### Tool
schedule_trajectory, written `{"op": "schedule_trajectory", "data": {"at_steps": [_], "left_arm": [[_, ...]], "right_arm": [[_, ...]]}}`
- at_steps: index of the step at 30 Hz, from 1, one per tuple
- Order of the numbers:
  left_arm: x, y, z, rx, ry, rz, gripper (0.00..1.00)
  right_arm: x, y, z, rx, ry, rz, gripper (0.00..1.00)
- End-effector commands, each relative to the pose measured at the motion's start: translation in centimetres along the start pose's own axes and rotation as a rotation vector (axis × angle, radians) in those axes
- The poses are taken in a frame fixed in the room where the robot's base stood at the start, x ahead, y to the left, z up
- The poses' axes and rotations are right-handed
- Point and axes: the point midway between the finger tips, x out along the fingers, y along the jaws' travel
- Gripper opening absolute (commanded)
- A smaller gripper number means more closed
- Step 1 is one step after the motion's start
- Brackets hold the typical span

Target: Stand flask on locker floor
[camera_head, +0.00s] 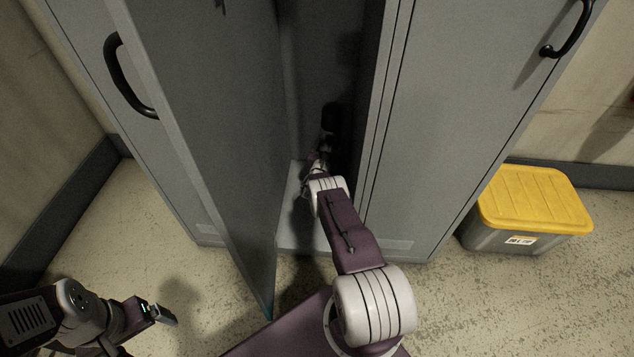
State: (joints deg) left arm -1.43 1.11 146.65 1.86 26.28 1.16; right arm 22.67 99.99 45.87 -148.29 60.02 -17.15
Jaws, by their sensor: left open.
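The grey locker (210,120) stands ahead with one door swung open toward me. Its pale floor (292,205) shows low in the opening. A dark, upright, rounded shape, which looks like the flask (331,116), is in the shadow inside the locker. My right arm reaches through the opening, and my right gripper (318,160) is at the lower end of this dark shape. Its fingers are small and shaded, so I cannot tell whether they grip it, nor whether the flask touches the floor. My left gripper (165,315) is open and empty at the lower left, outside the locker.
The open door (215,110) stands close to the left of my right arm. A closed locker door (465,100) with a black handle is on the right. A grey bin with a yellow lid (532,200) stands right of the locker. Speckled floor is clear at lower right.

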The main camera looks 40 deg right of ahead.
Motion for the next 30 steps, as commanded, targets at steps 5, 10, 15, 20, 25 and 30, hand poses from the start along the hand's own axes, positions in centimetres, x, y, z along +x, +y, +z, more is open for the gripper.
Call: {"op": "schedule_trajectory", "data": {"at_steps": [5, 10, 15, 20, 25, 30], "left_arm": [[0.4, 0.0, 0.1, 0.0, 0.0, 0.0, 0.92], [3.5, -0.1, 0.4, 0.0, 0.0, 0.0, 0.92], [5.8, -0.1, 0.6, 0.0, -0.001, 0.0, 0.92], [6.3, -0.1, 0.7, 0.0, 0.0, 0.0, 0.92], [9.1, -0.2, 1.0, 0.0, 0.0, 0.0, 0.92], [8.5, -0.2, 0.9, 0.0, 0.0, 0.0, 0.92]], "right_arm": [[0.0, 0.0, -0.3, 0.0, -0.003, 0.0, 0.08], [0.0, 0.0, -4.0, 0.0, -0.001, 0.0, 0.08], [0.0, 0.0, -6.6, 0.001, -0.004, 0.0, 0.08], [0.0, 0.0, -7.3, 0.0, -0.003, 0.0, 0.08], [0.0, 0.0, -10.4, 0.0, -0.003, 0.0, 0.08], [0.0, 0.0, -9.9, 0.0, -0.002, 0.0, 0.08]]}}
